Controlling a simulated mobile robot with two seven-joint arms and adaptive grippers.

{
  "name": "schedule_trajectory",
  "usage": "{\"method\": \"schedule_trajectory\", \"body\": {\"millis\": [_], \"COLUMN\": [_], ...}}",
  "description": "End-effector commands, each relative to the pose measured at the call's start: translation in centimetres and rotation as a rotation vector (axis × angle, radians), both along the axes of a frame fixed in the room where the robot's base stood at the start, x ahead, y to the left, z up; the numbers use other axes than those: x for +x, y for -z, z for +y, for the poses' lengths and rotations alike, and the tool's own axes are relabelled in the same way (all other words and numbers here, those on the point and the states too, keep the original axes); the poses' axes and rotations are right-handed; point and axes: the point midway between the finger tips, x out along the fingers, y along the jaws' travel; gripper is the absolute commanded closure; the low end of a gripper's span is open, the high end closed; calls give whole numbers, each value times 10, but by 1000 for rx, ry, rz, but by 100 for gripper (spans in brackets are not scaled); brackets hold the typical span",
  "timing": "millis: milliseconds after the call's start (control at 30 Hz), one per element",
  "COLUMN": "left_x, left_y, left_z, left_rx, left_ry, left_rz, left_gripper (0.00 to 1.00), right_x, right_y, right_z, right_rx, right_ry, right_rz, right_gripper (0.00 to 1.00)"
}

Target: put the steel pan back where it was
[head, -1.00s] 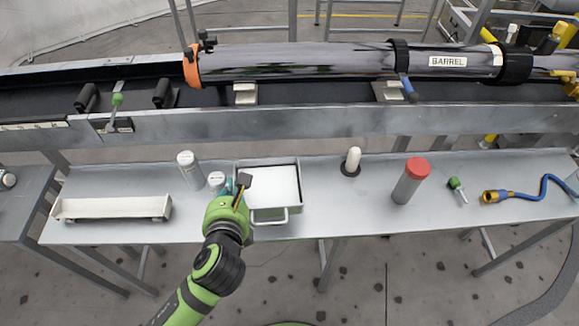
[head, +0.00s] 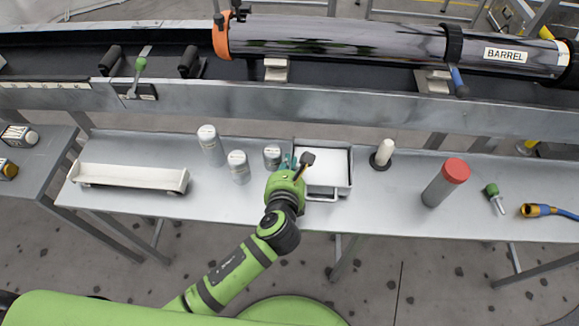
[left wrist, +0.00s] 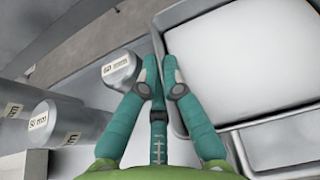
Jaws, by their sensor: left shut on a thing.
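The steel pan (head: 348,188), a shallow rectangular tray with a white inside and a front handle, is at the middle of the long grey bench. I cannot tell whether it rests on the bench or is slightly raised. My left gripper (head: 297,163) is at its left side. In the left wrist view, the teal fingers of the gripper (left wrist: 162,78) are closed at the left wall of the pan (left wrist: 158,48), gripping it. The far part of the pan is cut off there. My right gripper is not in view.
Several grey canisters (head: 238,167) stand just left of the pan. A white-topped knob (head: 384,151) stands close at its right, then a red-capped cylinder (head: 446,184). A white trough (head: 130,177) lies at left. The barrel (head: 350,42) lies on the rail behind.

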Motion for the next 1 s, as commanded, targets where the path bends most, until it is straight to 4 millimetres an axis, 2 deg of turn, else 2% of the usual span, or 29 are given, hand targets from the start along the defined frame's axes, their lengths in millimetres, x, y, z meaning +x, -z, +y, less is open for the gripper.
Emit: {"method": "schedule_trajectory", "body": {"millis": [67, 400, 467, 500, 867, 1000], "left_x": [0, 1, 0, 0, 0, -17], "left_y": [9, 11, 13, 13, 9, 4], "left_z": [-1, 0, 0, 0, 0, 0], "left_rx": [-4, -4, -1, -1, -1, 1], "left_ry": [2, 1, 0, 0, 1, 1], "left_rz": [-3, -4, 0, 0, -1, 2], "left_gripper": [100, 100, 73, 69, 69, 69], "right_x": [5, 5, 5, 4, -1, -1], "right_y": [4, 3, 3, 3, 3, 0], "right_z": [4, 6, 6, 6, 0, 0], "right_rx": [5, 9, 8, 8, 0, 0], "right_ry": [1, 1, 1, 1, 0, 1], "right_rz": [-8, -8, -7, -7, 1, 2], "right_gripper": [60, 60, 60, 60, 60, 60]}}
